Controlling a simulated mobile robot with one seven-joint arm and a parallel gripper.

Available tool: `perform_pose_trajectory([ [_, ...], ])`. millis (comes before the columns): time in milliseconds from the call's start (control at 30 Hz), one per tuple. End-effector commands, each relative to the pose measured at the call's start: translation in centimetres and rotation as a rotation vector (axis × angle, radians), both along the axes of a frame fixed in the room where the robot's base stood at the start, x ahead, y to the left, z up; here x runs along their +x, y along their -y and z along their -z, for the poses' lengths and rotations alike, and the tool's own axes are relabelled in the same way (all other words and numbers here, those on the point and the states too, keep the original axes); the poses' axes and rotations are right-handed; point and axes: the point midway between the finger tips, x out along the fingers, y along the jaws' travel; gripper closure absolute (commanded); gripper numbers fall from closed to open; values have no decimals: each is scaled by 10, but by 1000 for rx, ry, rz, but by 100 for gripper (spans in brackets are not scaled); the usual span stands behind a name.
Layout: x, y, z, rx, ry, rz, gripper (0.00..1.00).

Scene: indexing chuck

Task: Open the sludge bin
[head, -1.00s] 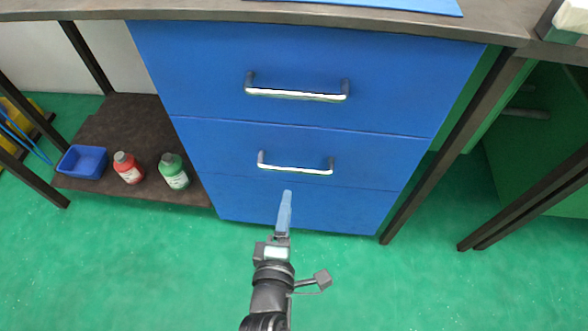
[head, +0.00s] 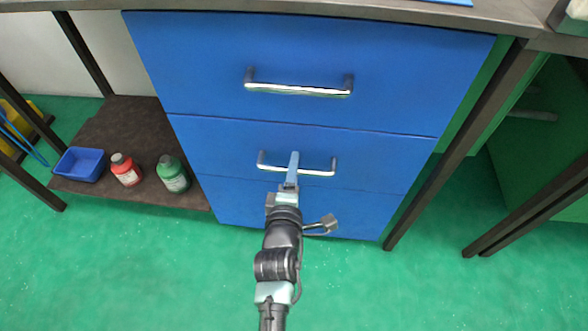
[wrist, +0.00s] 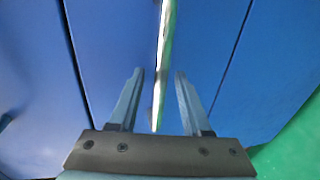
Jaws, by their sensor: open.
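A blue cabinet has three stacked fronts: a top drawer (head: 200,70), a middle drawer (head: 220,150) and a bottom front (head: 232,205). No label shows which one is the sludge bin. All look shut. The middle drawer has a metal bar handle (head: 318,172). My gripper (head: 295,155) is at this handle, near its middle, and hides part of it. In the wrist view, my gripper (wrist: 159,73) is open, with the handle bar (wrist: 163,45) running between the two fingers. A gap shows on each side of the bar.
The top drawer has its own handle (head: 300,90). A low shelf (head: 130,108) at left holds a blue tray (head: 80,165), a red bottle (head: 126,170) and a green bottle (head: 173,175). Dark table legs (head: 450,150) stand at right. The green floor (head: 160,270) in front is clear.

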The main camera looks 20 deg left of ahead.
Motion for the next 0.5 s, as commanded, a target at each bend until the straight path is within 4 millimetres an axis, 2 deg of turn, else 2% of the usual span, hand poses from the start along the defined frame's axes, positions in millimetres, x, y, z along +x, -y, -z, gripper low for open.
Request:
perform_pose_trajectory([
  [100,0,0,0,0,0,0,53],
  [367,0,0,0,0,0,0,100],
  [500,-1,0,0,0,0,0,100],
])
